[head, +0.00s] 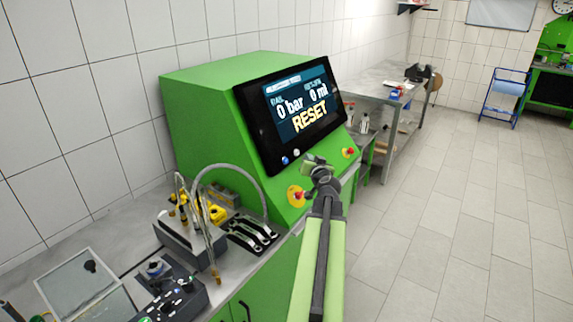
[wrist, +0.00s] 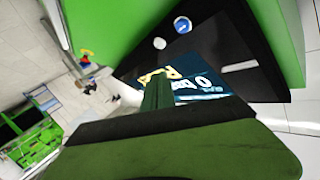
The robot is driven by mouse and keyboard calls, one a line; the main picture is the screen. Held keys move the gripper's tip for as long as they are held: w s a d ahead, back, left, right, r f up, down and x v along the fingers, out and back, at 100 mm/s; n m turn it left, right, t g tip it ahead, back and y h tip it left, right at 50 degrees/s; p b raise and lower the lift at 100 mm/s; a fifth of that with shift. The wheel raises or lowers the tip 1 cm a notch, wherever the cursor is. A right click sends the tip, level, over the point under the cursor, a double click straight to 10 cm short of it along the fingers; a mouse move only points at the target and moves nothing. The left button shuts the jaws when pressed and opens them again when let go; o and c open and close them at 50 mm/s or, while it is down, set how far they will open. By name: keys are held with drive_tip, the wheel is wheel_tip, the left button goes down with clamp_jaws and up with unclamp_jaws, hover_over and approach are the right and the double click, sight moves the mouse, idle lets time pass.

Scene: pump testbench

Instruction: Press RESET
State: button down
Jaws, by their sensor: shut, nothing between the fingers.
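The green test bench (head: 210,110) carries a tilted black-framed screen (head: 262,137) showing "0 bar", "0 ml" and a large yellow word RESET (head: 310,117). Below the screen are a blue button (head: 285,160) and a white button (head: 297,153). My gripper (head: 308,162) is shut and empty, in front of the panel just below and right of these buttons in the head view. In the wrist view, the shut fingers (wrist: 158,88) cover part of the screen and the yellow lettering (wrist: 152,76). The blue button (wrist: 183,25) and white button (wrist: 160,43) show clear of them. Contact cannot be told.
Red knobs on yellow plates sit on the panel, one left of my gripper (head: 297,195) and one to its right (head: 349,152). The floor at right is open.

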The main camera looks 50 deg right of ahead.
sight(286, 161)
drive_tip(key=w+f+b, duration=0.3)
drive_tip(key=w, duration=0.4)
drive_tip(key=shift+w+d+f+b, duration=0.15)
drive_tip(key=shift+d+f+b, duration=0.05)
drive_tip(key=shift+f+b, duration=0.2)
drive_tip(key=shift+w, duration=0.1)
idle(1.8)
drive_tip(key=shift+w+f, duration=0.15)
drive_tip(key=shift+w, duration=0.15)
drive_tip(key=shift+w+f+b, duration=0.2)
drive_tip(key=shift+w+b, duration=0.25)
idle(0.7)
drive_tip(key=shift+s+r+p, duration=0.35)
drive_tip(key=shift+s+p, duration=0.1)
drive_tip(key=shift+s, duration=0.4)
